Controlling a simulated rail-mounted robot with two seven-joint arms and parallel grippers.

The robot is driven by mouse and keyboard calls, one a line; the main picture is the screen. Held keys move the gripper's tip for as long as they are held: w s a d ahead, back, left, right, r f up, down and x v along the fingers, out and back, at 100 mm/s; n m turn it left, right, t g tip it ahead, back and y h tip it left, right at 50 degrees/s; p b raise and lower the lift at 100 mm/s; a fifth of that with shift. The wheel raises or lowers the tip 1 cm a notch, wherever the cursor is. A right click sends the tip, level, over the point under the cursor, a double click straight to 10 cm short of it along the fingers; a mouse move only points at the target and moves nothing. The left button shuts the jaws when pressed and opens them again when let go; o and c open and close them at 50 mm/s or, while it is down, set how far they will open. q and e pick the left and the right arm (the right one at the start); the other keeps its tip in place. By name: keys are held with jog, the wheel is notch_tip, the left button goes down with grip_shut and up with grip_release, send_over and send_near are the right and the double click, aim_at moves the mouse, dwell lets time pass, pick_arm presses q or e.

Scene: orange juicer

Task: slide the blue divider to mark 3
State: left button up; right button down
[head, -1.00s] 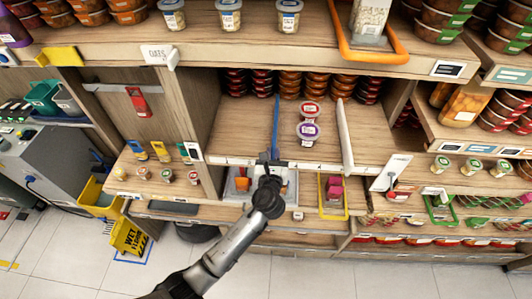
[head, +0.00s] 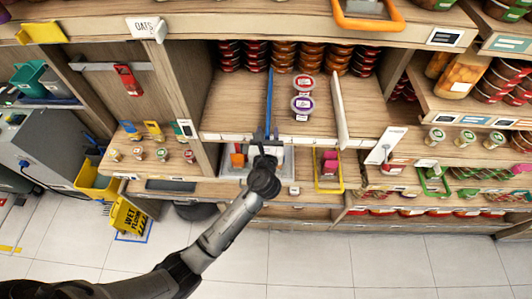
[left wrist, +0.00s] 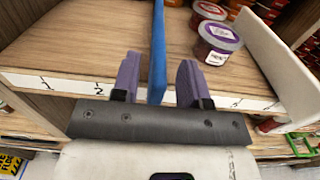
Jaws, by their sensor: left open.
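The blue divider (head: 269,100) stands upright on the wooden shelf, running front to back. In the left wrist view the blue divider (left wrist: 158,50) is between the two purple fingers, with a gap visible on each side. My left gripper (head: 266,137) is open at the shelf's front edge, around the divider's front end. The white label strip (left wrist: 55,86) on that edge shows marks 1 and 2 left of the divider. The strip behind the gripper is hidden, and the marks to the right are hard to read. My right gripper is not in view.
Two stacked-looking tubs, a red-lidded one (head: 304,83) and a purple-lidded one (head: 302,104), stand right of the blue divider. A white divider (head: 338,110) stands farther right. Stacks of containers (head: 282,55) line the back. The shelf left of the blue divider is clear.

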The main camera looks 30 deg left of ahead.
pick_arm(q)
jog(key=b+v, duration=0.1)
jog(key=v, duration=1.1)
jog(key=shift+b, duration=0.3)
jog(key=s+a+f+n+g+h+p, duration=0.1)
jog(key=s+n+g, duration=0.3)
jog(key=s+n, duration=0.4)
jog(key=s+a+f+n+g+h+p, duration=0.1)
jog(key=s+n+g+h+p, duration=0.3)
jog(key=s+n, duration=0.5)
jog(key=s+a+f+n+g+h+p, duration=0.1)
jog(key=s+f+n+g+h+p, duration=0.2)
jog(key=s+n, duration=0.6)
jog(key=n+g, duration=0.1)
jog(key=n, duration=0.1)
jog(key=shift+f+n+g, duration=0.25)
jog(key=shift+n+g, duration=0.05)
jog(key=shift+n, duration=0.1)
